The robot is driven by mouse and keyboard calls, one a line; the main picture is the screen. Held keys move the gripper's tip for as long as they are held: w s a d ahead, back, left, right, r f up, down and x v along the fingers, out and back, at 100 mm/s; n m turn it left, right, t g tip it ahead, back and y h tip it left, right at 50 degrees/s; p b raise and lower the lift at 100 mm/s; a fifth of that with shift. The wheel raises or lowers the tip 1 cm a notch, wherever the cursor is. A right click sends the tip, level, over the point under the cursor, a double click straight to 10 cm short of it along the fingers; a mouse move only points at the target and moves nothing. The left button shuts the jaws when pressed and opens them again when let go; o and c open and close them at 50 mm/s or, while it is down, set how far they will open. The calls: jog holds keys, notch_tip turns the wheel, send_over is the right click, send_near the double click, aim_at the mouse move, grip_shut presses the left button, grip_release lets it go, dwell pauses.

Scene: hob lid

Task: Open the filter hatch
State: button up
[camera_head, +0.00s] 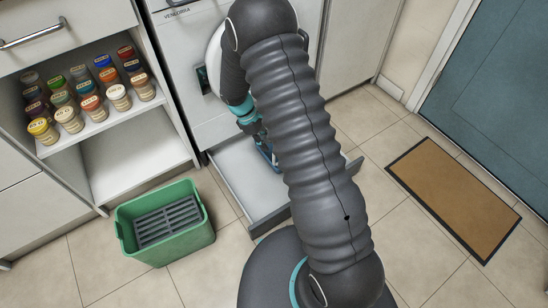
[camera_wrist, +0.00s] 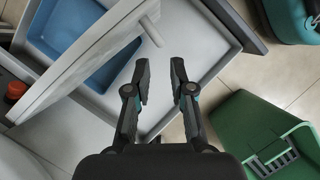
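A pale panel (camera_wrist: 85,58), apparently the filter hatch, shows in the wrist view, seen nearly along its edge. It stands out at an angle over the pulled-out drawer. A short round knob (camera_wrist: 152,32) sticks out near its far end. A small red part (camera_wrist: 15,91) shows left of the panel. My gripper (camera_wrist: 160,72) is open and empty, with its fingertips apart from the knob in the picture. In the head view my arm hides the panel and most of the gripper in front of the white appliance (camera_head: 185,40).
The grey drawer (camera_head: 240,180) is pulled out low, with a blue container (camera_wrist: 90,55) in it. A green bin (camera_head: 165,220) with a dark grate stands left of it. An open spice shelf (camera_head: 110,125) is at left. A brown mat (camera_head: 455,198) lies at right.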

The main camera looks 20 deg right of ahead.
aim_at(274, 163)
jog(key=x, duration=0.9)
jog(key=shift+a+f, duration=0.1)
grip_shut()
